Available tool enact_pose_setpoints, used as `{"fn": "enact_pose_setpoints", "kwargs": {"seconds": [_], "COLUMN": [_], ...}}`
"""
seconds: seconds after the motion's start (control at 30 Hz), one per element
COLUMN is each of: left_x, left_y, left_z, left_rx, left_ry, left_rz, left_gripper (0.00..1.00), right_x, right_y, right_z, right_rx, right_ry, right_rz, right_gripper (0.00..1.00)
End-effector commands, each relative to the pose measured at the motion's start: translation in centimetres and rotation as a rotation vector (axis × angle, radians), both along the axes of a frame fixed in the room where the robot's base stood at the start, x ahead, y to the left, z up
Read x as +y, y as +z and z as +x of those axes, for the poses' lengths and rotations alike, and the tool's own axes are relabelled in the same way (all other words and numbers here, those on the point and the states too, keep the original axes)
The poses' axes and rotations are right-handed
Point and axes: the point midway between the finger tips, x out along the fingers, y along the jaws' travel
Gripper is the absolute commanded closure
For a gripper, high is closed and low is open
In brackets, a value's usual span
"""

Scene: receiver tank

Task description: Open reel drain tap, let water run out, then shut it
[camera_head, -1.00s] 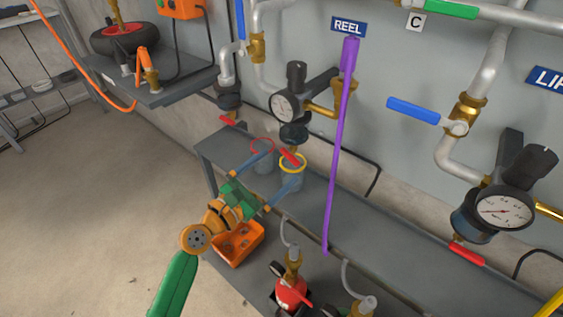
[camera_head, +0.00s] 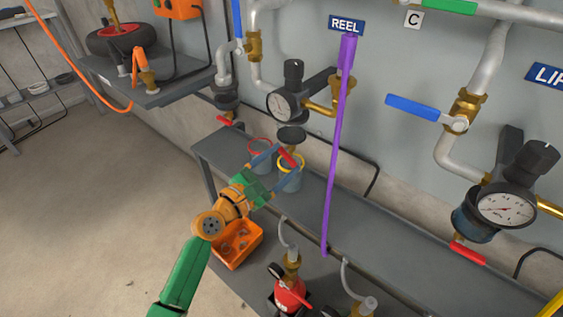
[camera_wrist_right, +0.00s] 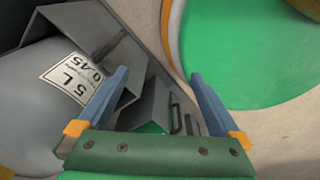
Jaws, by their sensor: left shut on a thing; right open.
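The reel drain tap's red handle (camera_head: 288,157) sits under the dark regulator (camera_head: 290,138) below the REEL sign (camera_head: 347,25). My left gripper (camera_head: 281,160) reaches up from the lower left. Its blue fingers have come together at the red handle, and it looks shut on it; the contact is partly hidden. A grey bucket with a yellow rim (camera_head: 292,184) stands under the tap, partly behind the fingers. No water stream can be made out. My right gripper (camera_wrist_right: 158,82) is open and empty in the right wrist view, out of the head view.
A red-rimmed bucket (camera_head: 262,146) stands beside the yellow-rimmed one on the grey bench (camera_head: 390,233). A purple strip (camera_head: 335,165) hangs right of the tap. An orange bin (camera_head: 237,245) lies below my left wrist. A grey tank labelled 5 L (camera_wrist_right: 50,60) is near my right gripper.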

Motion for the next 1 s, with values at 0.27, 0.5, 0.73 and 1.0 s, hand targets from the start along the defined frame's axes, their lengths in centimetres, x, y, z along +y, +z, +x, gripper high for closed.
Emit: {"fn": "enact_pose_setpoints", "kwargs": {"seconds": [0.27, 0.5, 0.73, 1.0], "left_x": [0.1, 0.1, 0.7, 3.6], "left_y": [-0.1, -0.1, -0.1, -0.2], "left_z": [0.0, 0.0, -0.8, -5.3], "left_rx": [-0.037, -0.036, -0.035, -0.034], "left_ry": [0.001, 0.001, 0.001, 0.001], "left_rz": [0.057, 0.055, 0.055, 0.057], "left_gripper": [0.83, 0.00, 0.00, 0.00], "right_x": [0.0, 0.0, 0.0, 0.0], "right_y": [-0.1, -0.1, 0.2, 0.6], "right_z": [0.0, 0.0, 0.0, 0.0], "right_rx": [0.000, 0.000, 0.000, 0.000], "right_ry": [0.000, 0.000, 0.000, 0.000], "right_rz": [0.000, 0.000, 0.000, 0.000], "right_gripper": [0.00, 0.00, 0.00, 0.00]}}
